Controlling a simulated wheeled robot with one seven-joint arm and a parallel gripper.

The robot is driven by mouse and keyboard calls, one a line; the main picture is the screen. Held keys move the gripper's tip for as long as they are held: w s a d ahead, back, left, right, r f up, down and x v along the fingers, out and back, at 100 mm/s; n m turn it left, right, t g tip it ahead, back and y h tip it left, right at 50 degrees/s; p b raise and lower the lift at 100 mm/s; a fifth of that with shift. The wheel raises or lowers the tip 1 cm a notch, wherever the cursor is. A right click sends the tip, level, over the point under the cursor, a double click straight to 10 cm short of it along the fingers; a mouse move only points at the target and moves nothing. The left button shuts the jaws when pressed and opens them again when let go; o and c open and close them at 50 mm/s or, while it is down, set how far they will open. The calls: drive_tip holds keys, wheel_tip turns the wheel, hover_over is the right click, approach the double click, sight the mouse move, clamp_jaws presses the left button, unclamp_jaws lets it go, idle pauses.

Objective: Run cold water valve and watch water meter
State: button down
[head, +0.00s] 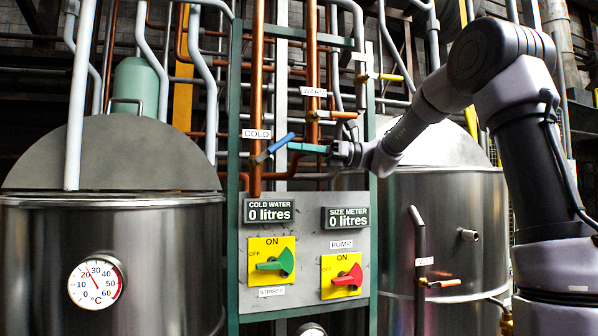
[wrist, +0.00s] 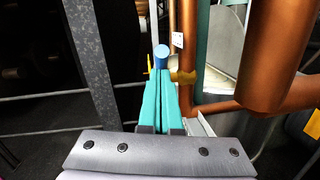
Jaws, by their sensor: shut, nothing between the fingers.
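The cold water valve has a blue lever handle (head: 281,142) on a copper pipe under the "COLD" label (head: 256,134). The lever slants up to the right. My gripper (head: 291,147) has teal fingers, shut and empty, pointing left close beside the lever's right end. In the wrist view, the blue lever end (wrist: 161,52) shows just past the tips of my shut gripper (wrist: 163,76). I cannot tell whether they touch. The cold water meter (head: 270,211) on the panel reads "0 litres".
A size meter (head: 347,218) also reads 0 litres. Below are a green stirrer switch (head: 275,264) and a red pump switch (head: 347,280). A warm valve (head: 331,115) sits above right of my fingers. Steel tanks flank the panel, and copper pipes run close around the gripper.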

drive_tip(key=shift+a+r, duration=0.25)
drive_tip(key=shift+r, duration=0.35)
idle(0.3)
